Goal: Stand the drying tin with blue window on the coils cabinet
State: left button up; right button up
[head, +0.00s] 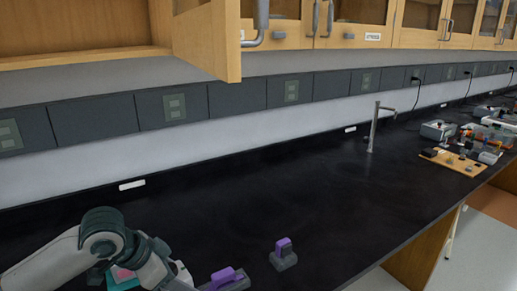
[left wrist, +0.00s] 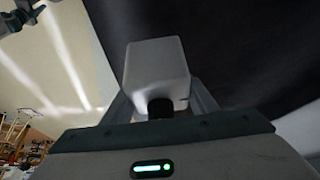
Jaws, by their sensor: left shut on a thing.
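My left gripper (left wrist: 160,100) is shut on a pale grey, box-shaped thing (left wrist: 156,63) with a dark round part at its near end. It looks like the drying tin, but no blue window shows from this side. Small labels are on the cabinets, but I cannot read which is for coils.
The black bench top (head: 300,200) is mostly clear in the middle. Near its front are a grey block with a purple top (head: 284,247) and another purple-topped thing (head: 225,277). A tap (head: 374,128) and a wooden board with parts (head: 450,160) stand farther right.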

pick_arm(q)
jog(key=n, duration=0.1)
jog(key=n+t+y, duration=0.1)
jog(key=n, duration=0.1)
jog(key=shift+w+a, duration=0.1)
jog(key=shift+a, duration=0.15)
jog(key=shift+w+a+n+t+y+b, duration=0.15)
jog(key=shift+n+y, duration=0.15)
jog(key=shift+n, duration=0.3)
jog(key=shift+s+a+n+t+y+b, duration=0.15)
jog(key=shift+n+y, duration=0.15)
jog(key=shift+n, duration=0.3)
jog(key=n, duration=0.1)
jog(key=n+y, duration=0.1)
jog(key=n, duration=0.1)
jog(key=a+r+n+y, duration=0.1)
jog(key=shift+w+a+r+n+t, duration=0.1)
jog(key=shift+w+n+t, duration=0.2)
jog(key=shift+w+n, duration=0.1)
dwell(0.4)
dwell(1.1)
dwell(0.5)
